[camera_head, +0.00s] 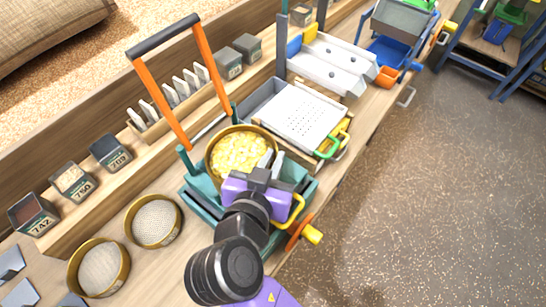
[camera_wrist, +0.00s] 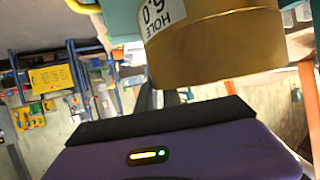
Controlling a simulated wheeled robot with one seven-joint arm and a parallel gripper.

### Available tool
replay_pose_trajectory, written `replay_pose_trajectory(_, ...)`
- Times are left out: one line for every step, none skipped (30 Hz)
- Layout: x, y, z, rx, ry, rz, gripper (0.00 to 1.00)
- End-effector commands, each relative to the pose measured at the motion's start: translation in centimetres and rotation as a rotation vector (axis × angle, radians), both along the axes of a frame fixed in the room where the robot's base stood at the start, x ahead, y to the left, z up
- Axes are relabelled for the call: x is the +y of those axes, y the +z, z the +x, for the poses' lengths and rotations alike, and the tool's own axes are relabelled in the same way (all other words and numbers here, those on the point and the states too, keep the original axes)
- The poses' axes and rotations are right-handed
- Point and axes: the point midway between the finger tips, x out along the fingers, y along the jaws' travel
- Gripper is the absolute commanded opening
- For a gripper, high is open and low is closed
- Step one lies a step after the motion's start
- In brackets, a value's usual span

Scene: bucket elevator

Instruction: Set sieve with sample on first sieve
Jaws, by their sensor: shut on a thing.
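A round brass sieve (camera_head: 212,158) filled with yellow grains (camera_head: 240,153) is at my gripper (camera_head: 268,165) in the head view, above a teal tray-like device (camera_head: 196,186) with an orange-legged frame. My gripper is shut on this sieve's rim. Two other brass sieves with grey mesh, one (camera_head: 154,221) nearer the device and one (camera_head: 99,267) farther left, lie empty on the bench. Whether a sieve is beneath the held one is hidden.
The orange-legged frame with a dark top bar (camera_head: 163,36) rises behind the held sieve. Small numbered boxes (camera_head: 111,153) stand on the ledge at left. A white perforated tray (camera_head: 299,116) lies to the right. Open floor (camera_head: 430,190) is at the right.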

Motion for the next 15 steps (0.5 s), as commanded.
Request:
replay_pose_trajectory(0.01,0.05,0.04,-0.003,0.0,0.001,0.0)
replay_pose_trajectory(0.0,-0.05,0.04,-0.003,0.0,0.001,0.0)
replay_pose_trajectory(0.0,-0.2,0.04,-0.003,0.0,0.001,0.0)
replay_pose_trajectory(-0.01,-0.24,0.0,0.0,0.0,0.0,0.14)
replay_pose_trajectory(-0.01,-0.2,0.0,0.0,0.0,0.0,0.2)
replay_pose_trajectory(-0.01,-0.19,0.01,0.0,0.0,0.0,0.27)
replay_pose_trajectory(-0.01,-0.19,0.01,0.0,0.0,0.0,0.32)
replay_pose_trajectory(-0.01,-0.2,0.0,0.0,0.0,0.0,0.32)
replay_pose_trajectory(-0.01,-0.19,0.01,0.0,0.0,0.0,0.32)
replay_pose_trajectory(-0.01,-0.19,0.01,0.0,0.0,0.0,0.32)
replay_pose_trajectory(-0.01,-0.19,0.01,0.0,0.0,0.0,0.32)
replay_pose_trajectory(-0.01,-0.19,0.01,0.0,0.0,0.0,0.32)
replay_pose_trajectory(-0.01,-0.19,0.01,0.0,0.0,0.0,0.32)
replay_pose_trajectory(-0.01,-0.19,0.01,0.0,0.0,0.0,0.32)
replay_pose_trajectory(-0.01,-0.17,0.0,0.0,-0.001,0.0,0.32)
